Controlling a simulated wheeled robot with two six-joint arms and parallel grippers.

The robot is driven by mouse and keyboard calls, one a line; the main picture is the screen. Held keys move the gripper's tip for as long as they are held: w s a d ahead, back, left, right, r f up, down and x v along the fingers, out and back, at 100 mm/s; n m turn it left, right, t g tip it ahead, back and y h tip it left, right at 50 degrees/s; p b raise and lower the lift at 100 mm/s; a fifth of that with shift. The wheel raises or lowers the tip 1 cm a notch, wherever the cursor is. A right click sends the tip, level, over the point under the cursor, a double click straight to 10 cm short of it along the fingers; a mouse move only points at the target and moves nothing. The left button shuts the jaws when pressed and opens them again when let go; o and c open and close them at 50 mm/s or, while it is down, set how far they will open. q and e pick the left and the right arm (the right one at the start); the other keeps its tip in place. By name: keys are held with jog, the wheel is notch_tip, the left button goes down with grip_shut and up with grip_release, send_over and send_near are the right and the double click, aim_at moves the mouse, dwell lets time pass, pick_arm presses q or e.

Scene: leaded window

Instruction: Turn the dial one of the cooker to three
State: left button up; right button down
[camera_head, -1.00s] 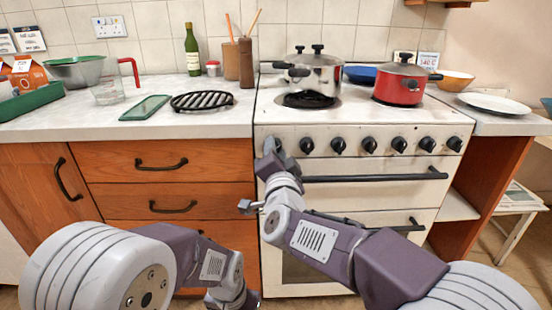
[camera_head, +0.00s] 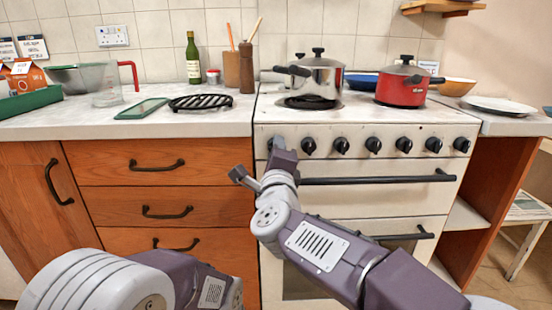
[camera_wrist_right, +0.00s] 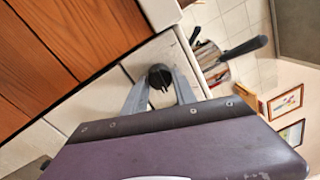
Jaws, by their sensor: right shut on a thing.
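The white cooker (camera_head: 330,225) has a row of several black dials on its front panel. My right gripper (camera_head: 277,147) is at the leftmost dial (camera_head: 270,144), which it mostly hides in the head view. In the right wrist view the black dial (camera_wrist_right: 160,77) sits between the two grey fingers of my right gripper (camera_wrist_right: 160,90), and they are shut on it. The dial's marks and exact setting are too small to read. My left arm is low at the bottom left, and its gripper is out of view.
A steel pan (camera_head: 318,76) and a red pot (camera_head: 403,86) stand on the hob. An oven door handle (camera_head: 375,180) runs below the dials, close to my right wrist. Wooden drawers (camera_head: 150,170) are left of the cooker. The other dials (camera_head: 373,145) are clear.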

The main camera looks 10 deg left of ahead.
jog(key=shift+a+f+m+h+b, duration=0.1)
jog(key=shift+m+h+b, duration=0.25)
jog(key=shift+m+b, duration=2.55)
jog(key=shift+a+m+h+b, duration=0.1)
jog(key=shift+m+h, duration=0.25)
jog(key=shift+m, duration=5.35)
jog(key=c, duration=1)
grip_release()
jog(key=shift+s, duration=0.1)
